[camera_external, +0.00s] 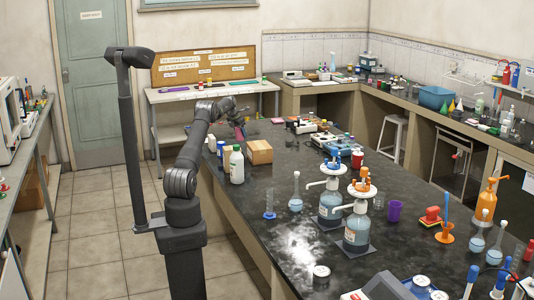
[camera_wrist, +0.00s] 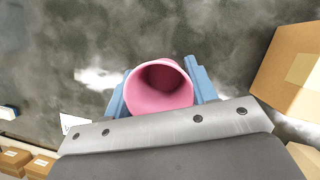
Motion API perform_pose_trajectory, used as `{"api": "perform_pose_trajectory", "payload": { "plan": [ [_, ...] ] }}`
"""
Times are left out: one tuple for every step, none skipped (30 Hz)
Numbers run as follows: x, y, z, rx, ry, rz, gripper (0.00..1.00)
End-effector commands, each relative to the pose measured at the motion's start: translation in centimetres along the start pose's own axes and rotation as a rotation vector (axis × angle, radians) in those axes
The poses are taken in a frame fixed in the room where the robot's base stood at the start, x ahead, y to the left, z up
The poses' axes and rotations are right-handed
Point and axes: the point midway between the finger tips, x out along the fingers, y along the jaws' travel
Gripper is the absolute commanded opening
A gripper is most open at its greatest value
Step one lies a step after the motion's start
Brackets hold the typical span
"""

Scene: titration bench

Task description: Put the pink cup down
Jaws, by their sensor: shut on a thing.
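The pink cup (camera_wrist: 160,97) is between the two blue fingers of my gripper (camera_wrist: 158,80) in the wrist view, its open mouth facing the camera. The fingers are shut on its sides. In the external view my gripper (camera_external: 241,121) is over the far left part of the dark bench (camera_external: 300,215), with a small part of the pink cup (camera_external: 239,132) showing below it. I cannot tell whether the cup's base touches the bench.
A cardboard box (camera_external: 259,152) stands close by, at the right edge in the wrist view (camera_wrist: 295,75). White bottles (camera_external: 237,165) stand near the bench's left edge. Instruments (camera_external: 305,126) lie to the right. The dark surface around the cup looks mostly clear.

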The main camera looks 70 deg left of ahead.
Motion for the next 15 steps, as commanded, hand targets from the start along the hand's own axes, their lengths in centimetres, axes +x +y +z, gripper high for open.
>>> {"api": "perform_pose_trajectory", "payload": {
  "plan": [
    [0.3,0.1,-0.1,0.0,0.001,-0.001,0.3],
    [0.6,0.0,-0.2,-0.001,0.001,-0.001,0.3],
    [1.0,0.0,-0.4,-0.001,0.002,-0.001,0.3],
    [1.4,0.0,-0.6,-0.001,0.003,-0.002,0.3],
    [1.9,0.0,-0.8,-0.002,0.003,-0.003,0.3],
    [2.5,0.0,-1.1,-0.002,0.003,-0.002,0.3],
    [2.9,0.0,-1.2,-0.002,0.002,-0.002,0.3],
    [3.2,0.0,-1.4,-0.001,0.002,-0.002,0.3],
    [3.5,0.0,-1.5,-0.001,0.001,-0.002,0.3],
    [3.7,0.0,-1.5,-0.001,0.001,-0.001,0.3],
    [3.7,0.0,-1.5,0.0,0.0,0.0,0.3],
    [3.7,0.0,-1.5,0.0,-0.001,0.0,0.3],
    [3.7,0.0,-1.5,0.0,-0.001,0.0,0.3],
    [3.7,0.0,-1.5,0.0,-0.001,0.0,0.3],
    [3.7,0.0,-1.5,0.0,0.0,0.0,0.3]
  ]
}}
